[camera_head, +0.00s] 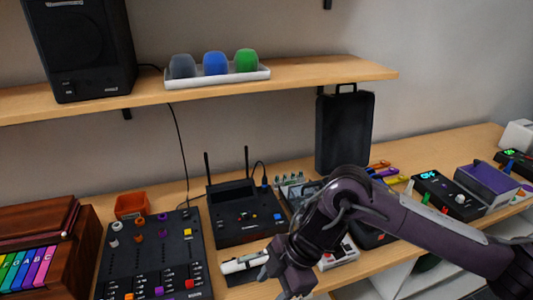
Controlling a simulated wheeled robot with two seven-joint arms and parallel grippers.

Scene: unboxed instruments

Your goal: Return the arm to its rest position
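My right arm comes in from the right edge and reaches over the front of the lower shelf. It bends at a dark purple joint, and its end points down and toward me. My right gripper (280,284) is at the lower middle, near the shelf's front edge. Its fingers are small and dark, and I cannot see whether they are open or shut. A white cylindrical item (244,263) lies just left of it; I cannot tell whether they touch. My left gripper is not in view.
A black mixer (155,262), a black device with antennas (243,222) and a wooden box with coloured keys (38,248) stand left. A black case (343,132) stands behind the arm. Under the arm is a white-and-dark device (341,254). An upper shelf (310,73) holds a speaker (80,45).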

